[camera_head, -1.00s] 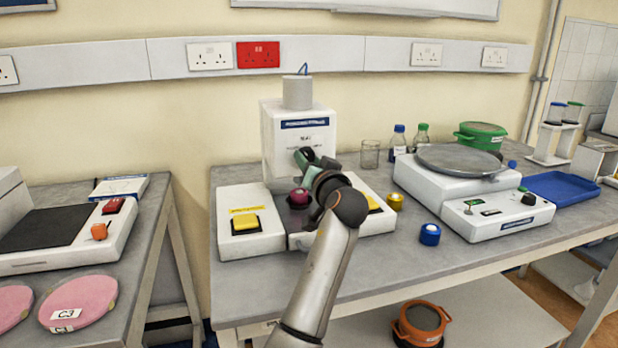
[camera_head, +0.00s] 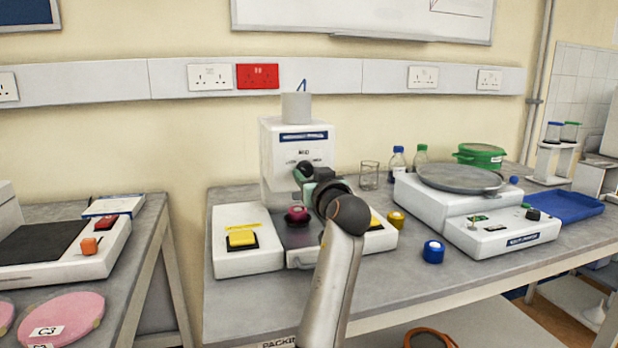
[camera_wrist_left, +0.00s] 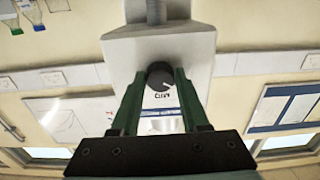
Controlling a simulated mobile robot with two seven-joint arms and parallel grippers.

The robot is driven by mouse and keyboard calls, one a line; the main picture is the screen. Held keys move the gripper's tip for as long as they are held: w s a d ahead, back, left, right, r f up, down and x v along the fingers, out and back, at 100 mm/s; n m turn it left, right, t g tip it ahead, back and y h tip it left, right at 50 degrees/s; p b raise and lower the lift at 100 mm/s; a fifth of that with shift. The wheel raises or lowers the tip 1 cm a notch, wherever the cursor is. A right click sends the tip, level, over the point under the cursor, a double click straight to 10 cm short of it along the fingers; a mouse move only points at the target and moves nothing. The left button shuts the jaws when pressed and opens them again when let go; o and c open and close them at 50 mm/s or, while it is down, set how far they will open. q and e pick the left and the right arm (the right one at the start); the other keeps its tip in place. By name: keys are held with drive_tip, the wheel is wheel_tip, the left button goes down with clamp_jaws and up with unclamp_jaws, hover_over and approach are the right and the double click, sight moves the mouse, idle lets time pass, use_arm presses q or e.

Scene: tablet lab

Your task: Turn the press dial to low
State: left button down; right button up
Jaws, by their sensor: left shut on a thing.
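The white press (camera_head: 270,160) stands at the back of the middle bench, with a blue label and small dark lettering on its front. Its dark round dial (camera_wrist_left: 159,75) has a pale pointer mark and sits between my left gripper's green fingers in the left wrist view. My left gripper (camera_head: 303,170) is shut on the dial in the head view and hides most of it. The lettering beside the dial resembles "MID", but it is blurred. My right gripper is in neither view.
A maroon knob (camera_head: 297,214) and a yellow button (camera_head: 242,238) are on the press base. A gold-yellow item (camera_head: 396,219) and a blue one (camera_head: 433,251) stand to its right. A white balance-like device (camera_head: 490,233) stands farther right. Bare bench lies in front.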

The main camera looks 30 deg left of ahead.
use_arm(q)
drive_tip(key=shift+r, duration=0.1)
drive_tip(key=shift+c, duration=2.1)
unclamp_jaws()
drive_tip(key=shift+s+d, duration=0.15)
drive_tip(key=shift+d, duration=0.05)
drive_tip(key=b+v, duration=0.1)
drive_tip(key=v, duration=1.1)
drive_tip(key=shift+b, duration=0.4)
